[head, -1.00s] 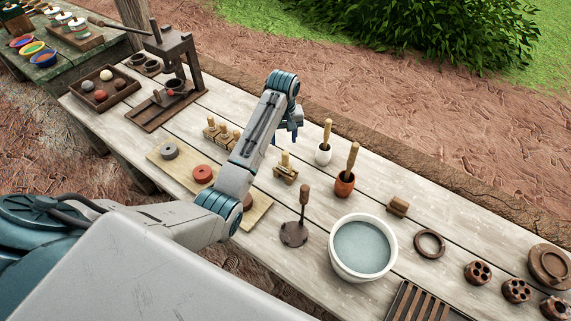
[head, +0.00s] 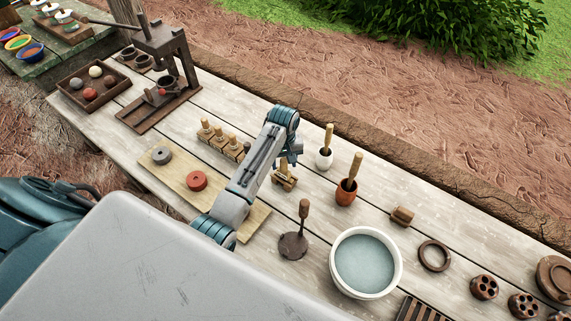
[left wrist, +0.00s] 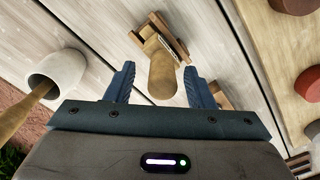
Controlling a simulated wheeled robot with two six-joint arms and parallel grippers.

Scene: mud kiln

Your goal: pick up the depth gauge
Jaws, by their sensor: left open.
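The depth gauge looks to be the small wooden piece (head: 284,180) on the table, with a pale round peg standing on a darker base; no label confirms this. My left gripper (head: 291,152) is just above it and partly hides it in the head view. In the left wrist view the rounded peg (left wrist: 163,76) of this piece lies between the two spread fingers of my left gripper (left wrist: 160,70), with a gap on each side. The fingers are open and hold nothing. My right gripper is not in view.
A white cup with a wooden pestle (head: 325,158) and a brown cup (head: 346,194) stand close on the right. A rack of wooden stamps (head: 220,142) is close on the left. A flat-footed tool (head: 293,244) and a water bowl (head: 336,270) are nearer me.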

